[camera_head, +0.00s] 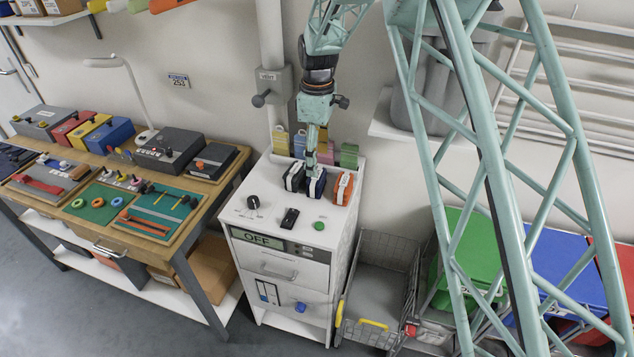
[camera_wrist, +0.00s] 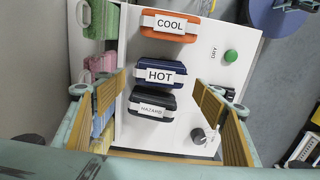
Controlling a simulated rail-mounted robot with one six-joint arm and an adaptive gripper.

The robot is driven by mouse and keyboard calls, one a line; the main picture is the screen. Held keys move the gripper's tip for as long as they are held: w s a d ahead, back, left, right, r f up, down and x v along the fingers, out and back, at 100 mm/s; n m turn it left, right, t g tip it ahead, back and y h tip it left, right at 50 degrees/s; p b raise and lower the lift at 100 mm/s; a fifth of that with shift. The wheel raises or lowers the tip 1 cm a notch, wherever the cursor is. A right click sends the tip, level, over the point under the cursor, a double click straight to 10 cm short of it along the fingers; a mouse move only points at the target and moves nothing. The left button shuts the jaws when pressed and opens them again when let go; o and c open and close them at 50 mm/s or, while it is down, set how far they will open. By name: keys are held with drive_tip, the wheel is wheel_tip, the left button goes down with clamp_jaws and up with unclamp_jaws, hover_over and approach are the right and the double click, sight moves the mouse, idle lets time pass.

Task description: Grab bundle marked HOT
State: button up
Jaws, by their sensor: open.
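The bundle marked HOT (camera_wrist: 149,63) is dark blue with a white label and lies in the middle of a row of three in the wrist view. In the head view it is the blue bundle (camera_head: 317,186) on top of the white cabinet. My gripper (camera_head: 311,167) points down over it and partly hides it. In the wrist view my gripper (camera_wrist: 160,80) is open and empty, with one finger to the left of the row and one to the right. I cannot tell how far above the bundle the fingertips are.
An orange COOL bundle (camera_wrist: 169,38) and a black HAZARD bundle (camera_wrist: 153,94) flank HOT closely. The cabinet top (camera_head: 270,215) also has a black knob (camera_head: 253,202) and a green button (camera_head: 319,225). A wire cart (camera_head: 385,280) stands right.

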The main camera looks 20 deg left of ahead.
sight(317, 181)
drive_tip(key=shift+f, duration=2.4)
drive_tip(key=shift+f, duration=0.1)
drive_tip(key=shift+f, duration=2.5)
drive_tip(key=shift+c, duration=0.7)
drive_tip(key=c, duration=0.4)
drive_tip(key=shift+c, duration=0.2)
drive_tip(key=shift+r, duration=0.15)
drive_tip(key=shift+s+r, duration=0.1)
drive_tip(key=shift+r, duration=4.75)
